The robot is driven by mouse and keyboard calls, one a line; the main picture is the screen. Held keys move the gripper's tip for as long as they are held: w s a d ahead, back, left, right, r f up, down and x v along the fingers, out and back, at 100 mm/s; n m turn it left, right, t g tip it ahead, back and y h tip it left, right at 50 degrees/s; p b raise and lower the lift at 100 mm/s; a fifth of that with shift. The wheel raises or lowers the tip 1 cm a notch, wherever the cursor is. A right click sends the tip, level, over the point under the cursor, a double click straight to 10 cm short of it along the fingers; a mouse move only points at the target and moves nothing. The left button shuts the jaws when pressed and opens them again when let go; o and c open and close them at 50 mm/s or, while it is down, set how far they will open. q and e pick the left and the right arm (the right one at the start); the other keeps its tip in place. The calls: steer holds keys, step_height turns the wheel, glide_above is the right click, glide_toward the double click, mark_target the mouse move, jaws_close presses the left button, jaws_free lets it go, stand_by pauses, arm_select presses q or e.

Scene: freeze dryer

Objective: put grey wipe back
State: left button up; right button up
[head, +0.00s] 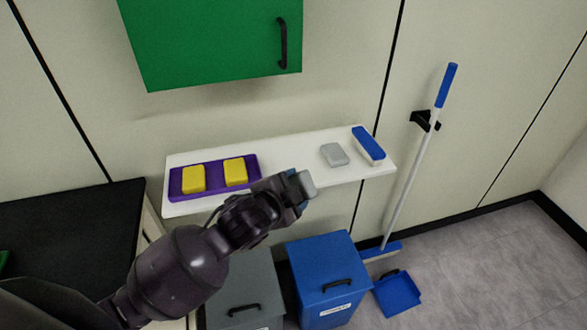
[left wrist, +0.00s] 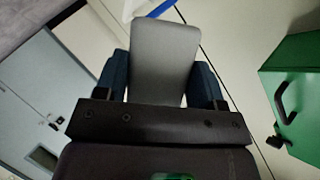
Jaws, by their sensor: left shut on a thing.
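My left gripper (head: 299,188) comes in from the lower left in the head view and is shut on a grey wipe (head: 308,183). The held wipe shows large between the two blue fingers in the left wrist view (left wrist: 164,55). It is at the front edge of the white shelf (head: 290,170); I cannot tell whether it touches the shelf. Another grey wipe (head: 334,154) lies on the shelf to the right of the gripper. My right gripper is not in view.
A purple tray (head: 214,187) with two yellow sponges (head: 193,178) is on the shelf's left, a blue-and-white brush (head: 368,145) on its right. A green cabinet (head: 210,40) hangs above. Grey (head: 243,285) and blue bins (head: 322,262) stand below. A broom (head: 420,150) hangs at right.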

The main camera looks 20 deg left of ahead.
arm_select(q)
steer(key=w+d+m+g+h+b, duration=0.2)
steer(key=d+m+g+h+b, duration=0.1)
steer(key=d+m+g, duration=0.45)
steer(key=m+g+y+b, duration=0.1)
steer(key=m+y+b, duration=0.6)
steer(key=m, duration=1.1)
glide_toward(300, 165)
steer(key=shift+w+a+f+h+b, duration=0.1)
steer(key=shift+w+a+h+b, duration=0.2)
steer(key=shift+w+h+b, duration=0.3)
steer(key=shift+w+a+f+h+b, duration=0.1)
steer(key=shift+w+a+h+b, duration=0.25)
steer(key=shift+w+h+b, duration=0.25)
steer(key=shift+f, duration=0.65)
step_height(300, 165, down, 4)
steer(key=shift+r+b, duration=0.1)
steer(key=shift+b, duration=0.3)
steer(key=shift+w+a+f, duration=0.1)
steer(key=shift+w+f, duration=0.05)
steer(key=shift+f, duration=0.1)
steer(key=shift+r, duration=0.1)
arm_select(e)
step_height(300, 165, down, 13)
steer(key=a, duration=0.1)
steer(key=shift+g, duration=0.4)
